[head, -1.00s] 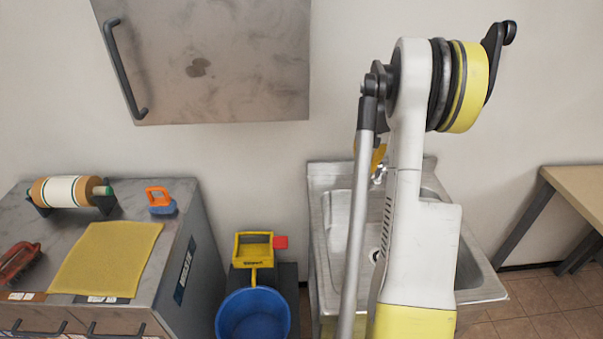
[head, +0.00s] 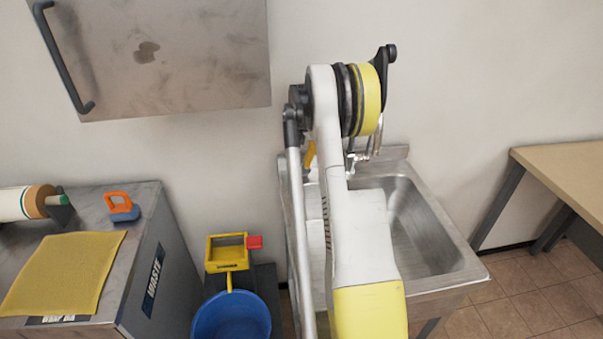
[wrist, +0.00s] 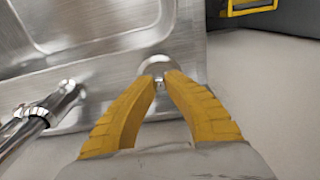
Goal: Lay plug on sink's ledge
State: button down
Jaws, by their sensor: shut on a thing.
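The metal sink (head: 440,225) stands against the wall. In the wrist view its ledge (wrist: 100,72) runs between the basin and the wall, with the tap (wrist: 45,110) at the left. My gripper (wrist: 162,80) has its yellow fingertips closed on the small knob of a round metal plug (wrist: 157,62). The plug shows over the ledge's end, near the sink's side edge. I cannot tell whether it touches the ledge. In the head view my arm hides the plug and most of the gripper; only a bit of yellow finger shows at the sink's back left.
A blue bucket (head: 232,318) and a yellow wringer (head: 228,252) stand left of the sink. A metal cabinet with a yellow cloth (head: 65,270) and an orange-handled brush (head: 121,207) is farther left. A wooden table (head: 565,175) is at the right. A wall cabinet (head: 160,55) hangs above.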

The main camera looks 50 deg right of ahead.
aim_at(302, 165)
jog(key=shift+f+b, duration=0.35)
jog(key=shift+f, duration=0.9)
jog(key=shift+f, duration=0.2)
jog(key=c, duration=1.6)
grip_release()
jog(key=shift+o, duration=0.3)
jog(key=shift+r, duration=0.1)
jog(key=r+p, duration=0.1)
jog(key=r, duration=0.3)
jog(key=r+p, duration=0.1)
jog(key=r, duration=0.3)
jog(key=r+p, duration=0.2)
jog(key=r, duration=0.2)
jog(key=shift+s+a+r, duration=0.1)
jog(key=shift+s+a, duration=0.1)
jog(key=shift+s, duration=0.05)
